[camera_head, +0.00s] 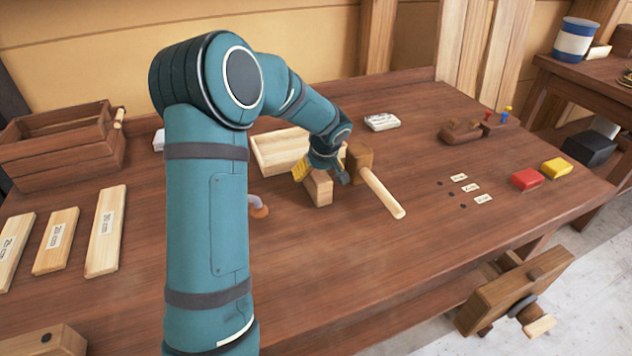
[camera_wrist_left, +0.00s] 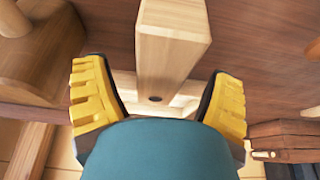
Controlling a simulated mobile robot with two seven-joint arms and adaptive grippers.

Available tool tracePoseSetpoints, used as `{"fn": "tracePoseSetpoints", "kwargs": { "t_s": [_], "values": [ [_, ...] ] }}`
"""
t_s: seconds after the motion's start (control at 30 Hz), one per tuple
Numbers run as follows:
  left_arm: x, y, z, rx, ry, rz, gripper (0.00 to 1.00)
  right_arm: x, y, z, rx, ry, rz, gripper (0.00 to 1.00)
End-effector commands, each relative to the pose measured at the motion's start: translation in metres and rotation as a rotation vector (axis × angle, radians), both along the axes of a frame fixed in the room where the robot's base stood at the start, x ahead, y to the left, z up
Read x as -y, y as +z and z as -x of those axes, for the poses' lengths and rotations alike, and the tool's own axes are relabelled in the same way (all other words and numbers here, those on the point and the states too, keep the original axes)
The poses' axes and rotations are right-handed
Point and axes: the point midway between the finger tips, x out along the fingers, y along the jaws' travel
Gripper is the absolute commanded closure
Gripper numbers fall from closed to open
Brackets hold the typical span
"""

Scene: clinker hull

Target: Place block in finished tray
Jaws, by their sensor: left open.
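A wooden block (camera_head: 318,188) stands on the workbench in the head view, just below my left gripper (camera_head: 322,172). In the left wrist view the block (camera_wrist_left: 172,45) shows long and pale, with a dark hole near its lower end. My left gripper (camera_wrist_left: 158,85) is open, with one yellow-padded finger on each side of the block's line and gaps to both. I cannot tell how far down the fingers reach. A pale wooden tray (camera_head: 266,160) lies right behind the block, partly hidden by my arm; I cannot read any label. My right gripper is not in view.
A mallet (camera_head: 382,193) lies close to the right of the block. Another holed block (camera_head: 45,342) is at the front left. Labelled boards (camera_head: 105,230) and a wooden toolbox (camera_head: 62,150) are on the left. The front middle of the bench is clear.

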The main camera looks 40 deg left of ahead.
Motion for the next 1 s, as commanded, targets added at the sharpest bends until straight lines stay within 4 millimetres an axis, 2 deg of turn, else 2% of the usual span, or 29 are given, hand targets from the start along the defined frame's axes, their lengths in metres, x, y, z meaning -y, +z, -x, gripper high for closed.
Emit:
{"fn": "tracePoseSetpoints", "kwargs": {
  "t_s": [0.07,0.2,0.5,0.57,0.6,0.73,1.0],
  "values": [
    [-0.009,-0.012,-0.002,-0.004,0.003,0.000,0.16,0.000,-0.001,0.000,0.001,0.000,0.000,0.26],
    [-0.013,-0.026,-0.005,-0.002,0.000,0.000,0.16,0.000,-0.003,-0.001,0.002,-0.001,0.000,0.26],
    [-0.014,-0.028,-0.006,-0.001,0.000,0.000,0.16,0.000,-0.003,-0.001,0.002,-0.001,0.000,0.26],
    [-0.014,-0.028,-0.006,-0.001,0.000,0.000,0.34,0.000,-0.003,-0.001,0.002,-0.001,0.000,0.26],
    [-0.014,-0.028,-0.006,-0.001,0.000,0.000,0.48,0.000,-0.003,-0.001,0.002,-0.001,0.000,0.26],
    [-0.014,-0.028,-0.006,-0.001,0.000,0.000,0.94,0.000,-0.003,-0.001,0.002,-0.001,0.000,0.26],
    [-0.014,-0.027,-0.006,0.002,0.000,-0.001,0.96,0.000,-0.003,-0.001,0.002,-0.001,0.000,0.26]
  ]
}}
